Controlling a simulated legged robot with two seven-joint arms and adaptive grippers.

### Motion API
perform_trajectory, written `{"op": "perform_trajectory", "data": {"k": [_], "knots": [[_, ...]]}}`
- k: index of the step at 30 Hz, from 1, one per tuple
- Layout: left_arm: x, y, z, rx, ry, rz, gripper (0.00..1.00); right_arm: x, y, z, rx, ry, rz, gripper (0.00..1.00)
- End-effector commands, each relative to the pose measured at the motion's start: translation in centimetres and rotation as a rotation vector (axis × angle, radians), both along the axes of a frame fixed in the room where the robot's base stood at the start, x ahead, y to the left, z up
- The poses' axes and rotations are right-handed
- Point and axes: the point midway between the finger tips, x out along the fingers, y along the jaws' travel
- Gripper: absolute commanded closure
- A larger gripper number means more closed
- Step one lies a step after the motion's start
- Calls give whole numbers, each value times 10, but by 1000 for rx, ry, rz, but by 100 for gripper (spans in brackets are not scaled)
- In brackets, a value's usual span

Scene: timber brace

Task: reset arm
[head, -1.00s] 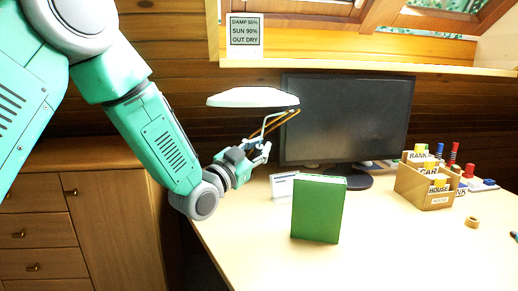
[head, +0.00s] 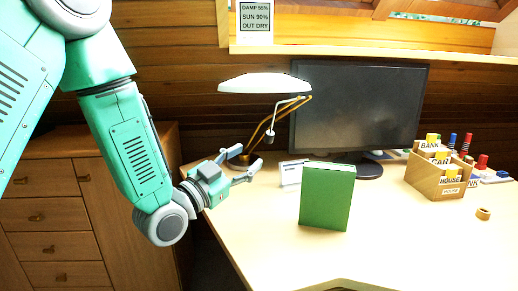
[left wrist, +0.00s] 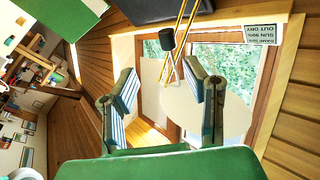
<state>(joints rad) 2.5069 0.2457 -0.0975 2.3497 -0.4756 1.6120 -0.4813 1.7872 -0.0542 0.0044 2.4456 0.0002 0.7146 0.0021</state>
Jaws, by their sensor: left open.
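My left gripper (head: 250,174) is open and empty above the left end of the desk, in front of the lamp's base. In the left wrist view its two fingers (left wrist: 162,98) stand well apart with nothing between them. The desk lamp (head: 265,84) has a white shade, brass-coloured rods and a dark pull piece hanging near the gripper. In the left wrist view the dark piece (left wrist: 167,39) and the rods show beyond the fingers. My right gripper is not in view.
A green book (head: 326,198) stands upright on the desk (head: 400,240), with a small white card (head: 291,173) behind it. A monitor (head: 355,108) stands at the back. A wooden card box (head: 436,181) is at the right. A wooden cabinet (head: 60,215) stands left. The desk's front is clear.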

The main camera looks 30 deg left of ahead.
Motion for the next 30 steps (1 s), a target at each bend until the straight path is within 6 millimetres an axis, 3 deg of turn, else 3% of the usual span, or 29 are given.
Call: {"op": "perform_trajectory", "data": {"k": [6,22,26,30], "knots": [[-17,4,-4,-1,1,0,59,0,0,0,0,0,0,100],[-18,4,-4,-1,1,0,59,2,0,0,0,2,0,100],[-18,4,9,-1,0,0,59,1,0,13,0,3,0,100],[-18,4,37,-1,0,0,59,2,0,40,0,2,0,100]]}}
